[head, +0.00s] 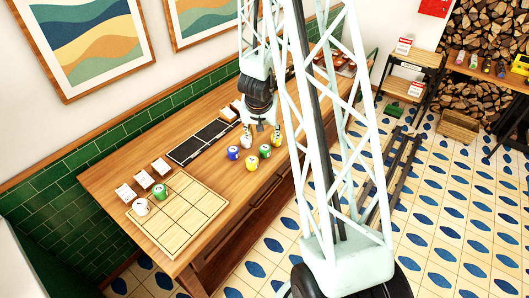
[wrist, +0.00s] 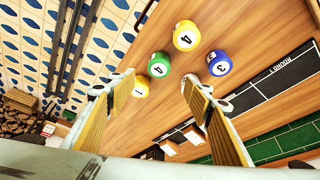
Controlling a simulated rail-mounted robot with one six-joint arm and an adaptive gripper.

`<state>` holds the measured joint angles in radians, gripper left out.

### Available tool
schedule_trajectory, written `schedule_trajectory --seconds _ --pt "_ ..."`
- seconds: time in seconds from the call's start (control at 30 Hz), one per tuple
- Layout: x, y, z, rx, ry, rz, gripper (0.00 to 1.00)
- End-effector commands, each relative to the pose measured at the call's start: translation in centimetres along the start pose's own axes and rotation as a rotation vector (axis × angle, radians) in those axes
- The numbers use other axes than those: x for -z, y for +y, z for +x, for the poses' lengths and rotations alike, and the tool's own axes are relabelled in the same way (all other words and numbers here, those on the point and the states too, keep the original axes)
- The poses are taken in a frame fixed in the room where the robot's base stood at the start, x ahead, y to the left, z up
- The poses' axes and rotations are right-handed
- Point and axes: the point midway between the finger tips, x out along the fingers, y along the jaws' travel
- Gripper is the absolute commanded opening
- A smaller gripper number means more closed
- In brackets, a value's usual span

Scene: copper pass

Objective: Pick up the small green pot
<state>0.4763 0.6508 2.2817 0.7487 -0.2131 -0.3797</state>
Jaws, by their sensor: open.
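A small green pot with a number 4 (wrist: 159,64) stands on the wooden counter, seen in the wrist view between and beyond my fingertips. In the head view this green pot (head: 265,151) is just below my gripper (head: 261,133). My gripper is open and empty in the wrist view (wrist: 159,83), apart from the pot. A yellow pot with a 4 (wrist: 186,35), a blue pot with a 3 (wrist: 219,63) and a yellow pot with a 1 (wrist: 140,86) stand around it. Another green pot (head: 159,191) is at the light wooden board.
A black strip (head: 200,142) lies along the back. The counter between board and pots is clear.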

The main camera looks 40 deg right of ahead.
Motion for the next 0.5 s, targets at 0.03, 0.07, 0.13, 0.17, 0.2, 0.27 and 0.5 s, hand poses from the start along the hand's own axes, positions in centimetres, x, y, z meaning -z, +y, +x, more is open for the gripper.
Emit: schedule_trajectory --seconds 0.03,0.07,0.13,0.17,0.2,0.27,0.5 --pt "0.0 0.0 0.0 0.000 0.000 0.000 0.47" --pt "0.0 0.0 0.0 0.000 0.000 0.000 0.47" --pt "0.0 0.0 0.0 0.000 0.000 0.000 0.47" --pt "0.0 0.0 0.0 0.000 0.000 0.000 0.47" --pt "0.0 0.0 0.0 0.000 0.000 0.000 0.47" --pt "0.0 0.0 0.1 0.000 0.000 0.000 0.47" --pt "0.0 0.0 1.5 0.000 0.000 -0.001 0.47"
